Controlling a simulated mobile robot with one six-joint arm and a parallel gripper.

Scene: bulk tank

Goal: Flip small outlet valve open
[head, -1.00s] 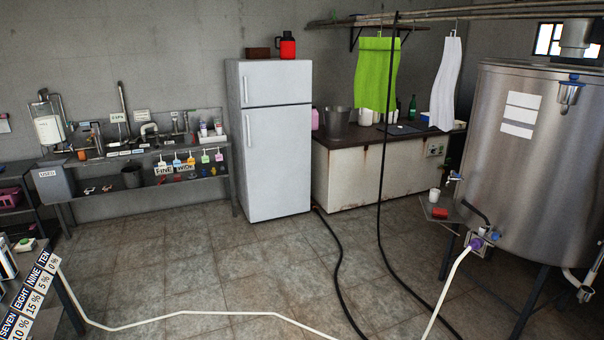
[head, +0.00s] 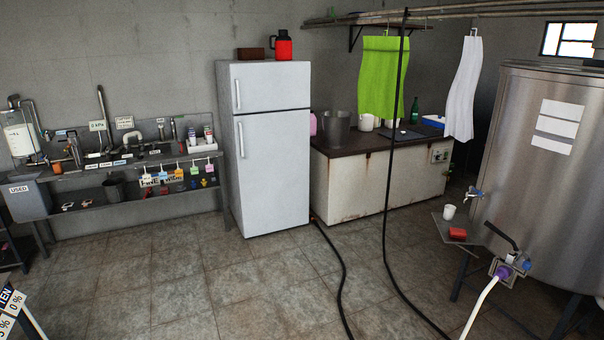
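The steel bulk tank (head: 530,175) stands at the right edge of the head view. A small tap with a blue handle (head: 474,193) sticks out of its left side, above a small metal shelf; this looks like the small outlet valve. Its handle is too small to tell whether it is open or shut. Lower down is a larger outlet fitting (head: 508,270) with a black lever, a blue part and a purple connector, where a white hose (head: 480,308) joins. My gripper is not in view.
A white mug (head: 449,212) and a red block (head: 457,233) sit on the small shelf (head: 441,231) below the tap. A black hose (head: 388,215) hangs down and runs over the floor left of the tank. The tiled floor (head: 240,285) before the fridge (head: 270,150) is open.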

